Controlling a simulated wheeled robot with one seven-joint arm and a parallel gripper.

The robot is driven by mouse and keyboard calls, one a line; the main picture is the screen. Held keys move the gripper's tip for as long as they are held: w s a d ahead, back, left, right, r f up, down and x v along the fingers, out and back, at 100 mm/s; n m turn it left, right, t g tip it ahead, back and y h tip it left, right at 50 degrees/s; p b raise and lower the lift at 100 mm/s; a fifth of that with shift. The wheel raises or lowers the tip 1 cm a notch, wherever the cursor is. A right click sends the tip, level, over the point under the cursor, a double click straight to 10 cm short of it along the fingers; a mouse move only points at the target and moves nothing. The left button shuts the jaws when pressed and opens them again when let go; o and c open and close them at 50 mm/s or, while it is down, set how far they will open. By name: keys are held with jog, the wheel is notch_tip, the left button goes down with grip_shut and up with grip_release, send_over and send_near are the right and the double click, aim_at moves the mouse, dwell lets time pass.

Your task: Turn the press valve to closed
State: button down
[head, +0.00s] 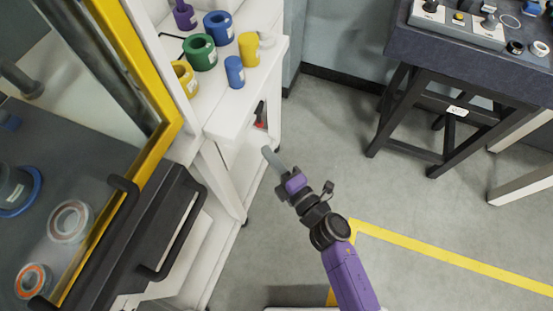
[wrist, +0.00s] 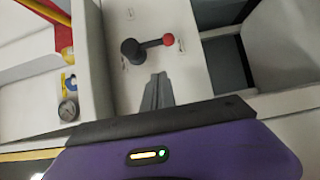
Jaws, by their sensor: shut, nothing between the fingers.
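The press valve shows in the wrist view as a dark round hub (wrist: 131,49) with a short lever ending in a red knob (wrist: 168,39). The lever points to the right of the hub. The valve is on a white panel with small labels too small to read. In the head view the valve (head: 260,118) is small, on the end face of the white bench. My gripper (head: 267,153) is in front of that face and apart from the valve. In the wrist view my gripper (wrist: 158,78) is shut and empty, its fingertips just below the lever.
The white bench (head: 222,123) holds several coloured cups and rings. A yellow-framed press guard (head: 161,139) and a black handle stand at left. A gauge (wrist: 68,110) shows at left in the wrist view. A dark table (head: 470,70) stands at right.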

jog(key=w+a, duration=0.2)
jog(key=w, duration=0.6)
jog(key=shift+a, duration=0.15)
jog(key=shift+f+b, duration=0.1)
jog(key=shift+b, duration=0.4)
jog(key=shift+w+n+b, duration=0.1)
jog(key=shift+n+b, duration=0.2)
jog(key=shift+b, duration=0.3)
